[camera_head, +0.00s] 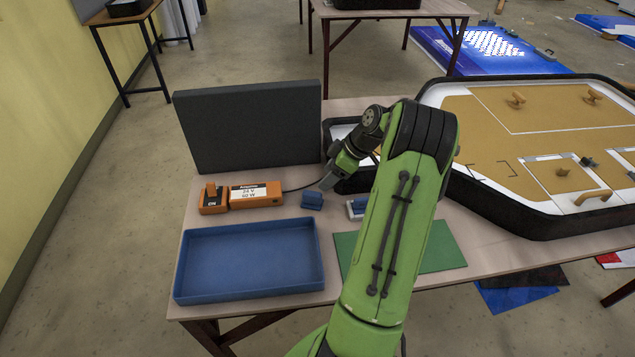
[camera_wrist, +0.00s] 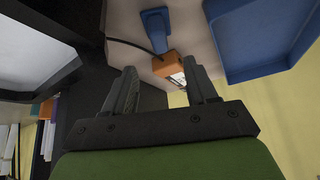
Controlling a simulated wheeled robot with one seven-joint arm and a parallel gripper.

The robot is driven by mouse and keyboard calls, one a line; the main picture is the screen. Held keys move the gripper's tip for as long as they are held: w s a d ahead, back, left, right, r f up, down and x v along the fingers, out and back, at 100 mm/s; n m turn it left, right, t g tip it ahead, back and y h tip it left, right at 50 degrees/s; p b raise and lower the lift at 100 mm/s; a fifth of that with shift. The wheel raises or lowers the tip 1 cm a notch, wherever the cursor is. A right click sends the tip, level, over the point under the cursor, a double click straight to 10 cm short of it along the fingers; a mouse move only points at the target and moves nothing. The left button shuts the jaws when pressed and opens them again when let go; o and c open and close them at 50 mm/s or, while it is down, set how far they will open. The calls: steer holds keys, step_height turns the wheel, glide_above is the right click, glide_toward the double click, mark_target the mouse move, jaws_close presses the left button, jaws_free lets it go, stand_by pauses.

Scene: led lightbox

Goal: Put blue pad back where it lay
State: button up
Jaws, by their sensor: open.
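A small blue block (camera_head: 312,200), which may be the blue pad, rests on the table between the orange power supply box and my arm. A blue piece also shows in the wrist view (camera_wrist: 155,22), beyond the orange box. A second blue piece (camera_head: 357,206) with a white part sits to the right, partly hidden by my arm. I cannot tell which one is the pad. My gripper (camera_head: 328,181) is open, above the table near the first blue block. In the wrist view my two fingers (camera_wrist: 160,78) are apart with nothing held between them.
A blue tray (camera_head: 250,294) lies at the front left and a green mat (camera_head: 445,250) at the front right, partly behind my arm. An orange power box (camera_head: 270,203) with a cable stands before a dark upright panel (camera_head: 250,128). A large black-rimmed lightbox (camera_head: 520,222) fills the right.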

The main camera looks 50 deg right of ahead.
steer(key=a+r+m+g+h, duration=0.1)
steer(key=a+r, duration=0.6)
steer(key=a, duration=0.4)
steer(key=a+r+m+g+h, duration=0.1)
steer(key=a+r, duration=0.6)
steer(key=a, duration=0.3)
steer(key=s+a+r+m+t+h, duration=0.1)
steer(key=s+a+m+t, duration=0.1)
steer(key=s+a, duration=1.1)
steer(key=s+m, duration=0.1)
steer(key=s, duration=0.1)
steer(key=shift+s+a+r, duration=0.15)
steer(key=shift+s+r, duration=0.15)
steer(key=shift+s, duration=0.1)
steer(key=shift+r, duration=0.1)
